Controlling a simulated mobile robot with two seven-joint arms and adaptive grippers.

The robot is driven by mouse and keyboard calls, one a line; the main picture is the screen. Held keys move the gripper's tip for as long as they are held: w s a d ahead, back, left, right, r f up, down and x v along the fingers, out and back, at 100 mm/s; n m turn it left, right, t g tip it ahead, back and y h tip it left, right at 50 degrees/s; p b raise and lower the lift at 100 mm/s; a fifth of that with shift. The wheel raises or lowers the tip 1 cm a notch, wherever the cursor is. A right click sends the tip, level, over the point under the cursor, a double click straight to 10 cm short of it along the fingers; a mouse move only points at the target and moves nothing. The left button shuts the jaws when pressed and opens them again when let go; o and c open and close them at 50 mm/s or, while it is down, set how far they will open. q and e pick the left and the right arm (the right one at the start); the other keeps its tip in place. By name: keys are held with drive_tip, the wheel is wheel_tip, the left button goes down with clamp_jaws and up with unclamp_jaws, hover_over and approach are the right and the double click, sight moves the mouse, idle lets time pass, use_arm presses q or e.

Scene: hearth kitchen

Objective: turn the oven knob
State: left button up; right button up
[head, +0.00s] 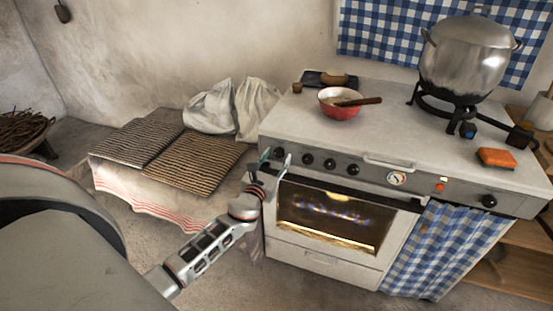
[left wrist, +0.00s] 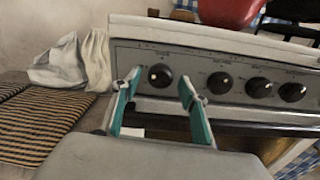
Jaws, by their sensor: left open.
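The stove front (head: 375,178) carries a row of black knobs. The leftmost knob (left wrist: 160,76) appears between the fingertips of my left gripper (left wrist: 155,88) in the left wrist view, with a gap on either side. Its white mark points up. In the head view my left gripper (head: 274,160) is open at the left end of the panel, partly in front of that knob. I cannot tell how far the fingertips are from the panel. The lit oven door (head: 330,222) is shut below. My right gripper is not in view.
More knobs (left wrist: 220,82) sit to the right, near the fingers. A red bowl (head: 341,110) with a spoon and a large pot (head: 468,58) stand on top. A bench with striped mats (head: 195,160) and white sacks (head: 212,108) is at the left.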

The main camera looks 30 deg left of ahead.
use_arm(q)
drive_tip(key=c, duration=1.1)
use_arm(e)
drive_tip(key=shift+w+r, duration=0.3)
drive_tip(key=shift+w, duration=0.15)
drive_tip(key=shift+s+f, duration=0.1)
